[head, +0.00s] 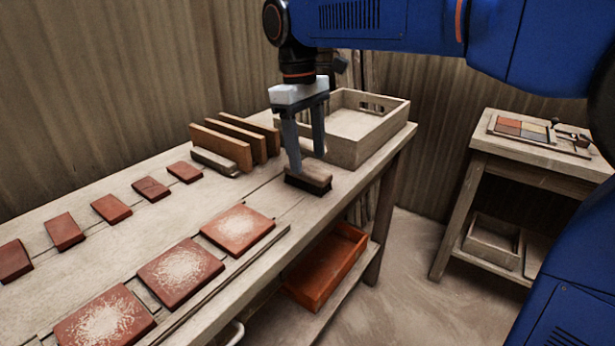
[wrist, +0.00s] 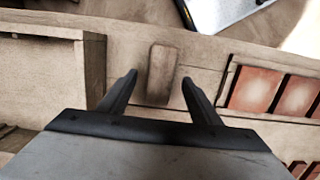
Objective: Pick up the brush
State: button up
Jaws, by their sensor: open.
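The brush (head: 309,177) lies on the workbench near its right end, in front of the wooden tray. It has a wooden top and dark bristles below. My gripper (head: 305,162) points down over the brush, with its fingers open to either side of it in the head view. In the wrist view the brush (wrist: 162,74) shows as a pale wooden block between the two open fingertips (wrist: 158,76). I cannot tell whether the fingers touch it.
A wooden tray (head: 344,150) stands just behind the brush. Upright boards (head: 222,147) are to its left. Large dusted tiles (head: 180,271) and small red tiles (head: 151,189) lie further left on the workbench (head: 272,192). A red bin (head: 327,266) sits on the lower shelf.

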aim_at(307, 168)
jog(key=shift+s+f, duration=0.1)
jog(key=shift+f, duration=2.15)
jog(key=c, duration=1.2)
jog(key=shift+r, duration=0.1)
notch_tip(307, 168, up, 10)
jog(key=shift+f, duration=0.1)
jog(key=o, duration=0.5)
jog(key=c, duration=0.3)
